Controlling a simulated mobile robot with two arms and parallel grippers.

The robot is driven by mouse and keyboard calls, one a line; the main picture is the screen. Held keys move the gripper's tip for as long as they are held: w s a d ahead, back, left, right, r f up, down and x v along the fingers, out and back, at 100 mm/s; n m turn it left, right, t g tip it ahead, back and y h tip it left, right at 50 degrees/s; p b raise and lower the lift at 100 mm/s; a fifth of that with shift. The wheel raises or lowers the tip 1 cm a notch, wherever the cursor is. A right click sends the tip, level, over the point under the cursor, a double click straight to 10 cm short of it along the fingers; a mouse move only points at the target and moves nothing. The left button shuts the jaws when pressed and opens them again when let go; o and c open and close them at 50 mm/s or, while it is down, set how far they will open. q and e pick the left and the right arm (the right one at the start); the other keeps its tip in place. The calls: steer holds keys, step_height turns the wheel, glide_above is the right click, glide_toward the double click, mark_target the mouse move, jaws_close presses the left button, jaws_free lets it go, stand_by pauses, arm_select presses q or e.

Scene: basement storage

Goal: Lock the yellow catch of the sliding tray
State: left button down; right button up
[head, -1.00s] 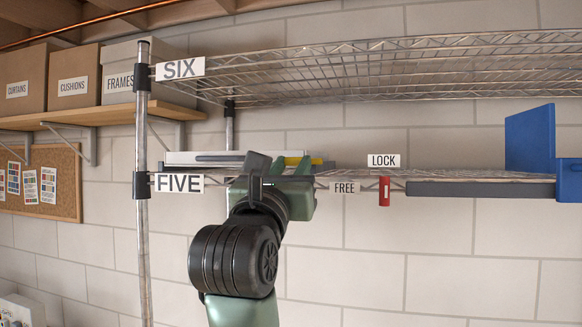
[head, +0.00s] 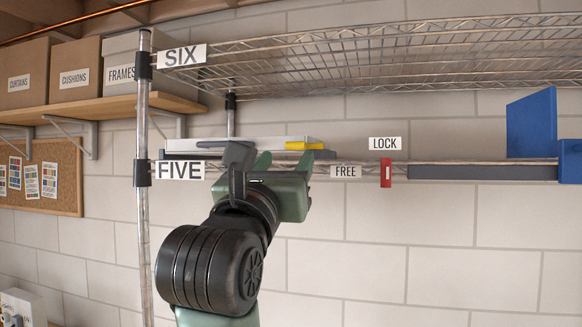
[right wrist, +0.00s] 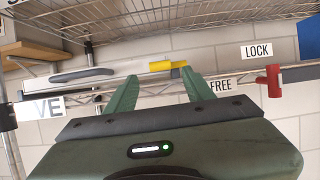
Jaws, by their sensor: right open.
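The sliding tray (head: 225,144) is a flat white and grey piece on shelf FIVE, seen nearly edge-on. Its yellow catch (head: 303,146) is a short bar at the tray's right end. In the right wrist view the catch (right wrist: 163,65) lies just beyond and above the gap between my fingertips. My right gripper (head: 284,160) is open and empty, with green fingers pointing at the shelf edge just below the catch. In the right wrist view my right gripper (right wrist: 158,80) spans the catch's width, one finger on each side; contact cannot be told. My left gripper is out of view.
To the right, a red tab (head: 386,173) sits on the shelf edge under the LOCK label (head: 385,143), beside the FREE label (head: 345,171). Shelf SIX (head: 380,60) hangs above. A metal post (head: 145,220) stands left; a blue part (head: 533,125) is far right.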

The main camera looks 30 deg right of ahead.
steer(key=v, duration=0.3)
steer(key=shift+r+b, duration=0.1)
steer(key=shift+b, duration=0.3)
steer(key=shift+d, duration=0.1)
